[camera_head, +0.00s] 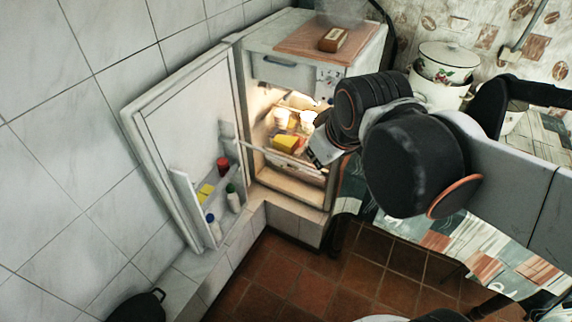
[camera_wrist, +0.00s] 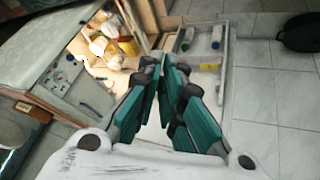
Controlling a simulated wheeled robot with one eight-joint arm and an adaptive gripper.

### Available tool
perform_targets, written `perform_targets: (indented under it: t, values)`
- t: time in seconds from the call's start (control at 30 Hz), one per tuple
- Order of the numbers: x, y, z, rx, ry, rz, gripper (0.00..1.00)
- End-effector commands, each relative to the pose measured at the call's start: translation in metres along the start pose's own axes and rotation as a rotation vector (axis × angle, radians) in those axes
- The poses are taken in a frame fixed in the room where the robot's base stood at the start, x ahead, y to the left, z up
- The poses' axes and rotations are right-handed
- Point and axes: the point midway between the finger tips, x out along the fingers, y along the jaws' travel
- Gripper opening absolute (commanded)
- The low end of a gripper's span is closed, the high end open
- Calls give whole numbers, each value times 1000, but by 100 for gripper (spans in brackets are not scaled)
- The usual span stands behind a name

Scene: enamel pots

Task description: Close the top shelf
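The small fridge (camera_head: 285,75) stands with its door (camera_head: 190,125) swung open to the left. Inside the lit compartment, a shelf with a pale front edge (camera_head: 288,158) carries a yellow item (camera_head: 286,143) and some pale items. Which shelf the task calls the top one is unclear. My gripper is at the right of the fridge opening in the head view, mostly hidden behind my arm. In the wrist view its teal-padded fingers (camera_wrist: 163,62) come together at the tips, with nothing visible between them. The lit interior (camera_wrist: 98,48) lies to their left. I cannot tell whether they touch the shelf.
The door rack holds bottles (camera_head: 233,198) and a red jar (camera_head: 223,164). A brown box (camera_head: 333,39) lies on a board atop the fridge. A white pot (camera_head: 448,62) stands at right. A black pan (camera_head: 136,305) is at lower left. Tiled floor (camera_head: 290,280) below is clear.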

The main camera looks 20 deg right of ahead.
Motion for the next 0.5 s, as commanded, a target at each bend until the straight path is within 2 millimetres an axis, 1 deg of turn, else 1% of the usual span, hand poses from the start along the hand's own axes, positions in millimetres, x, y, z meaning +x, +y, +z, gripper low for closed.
perform_targets:
  t: [0.03, 0.17, 0.27, 0.37, 0.5]
  values:
    - [6, 4, -12, -70, -14, -2, 0]
    - [24, 11, -35, -260, -50, -10, 0]
    - [41, 16, -50, -407, -79, -21, 0]
    - [61, 20, -66, -553, -106, -35, 0]
    - [92, 25, -84, -757, -141, -62, 0]
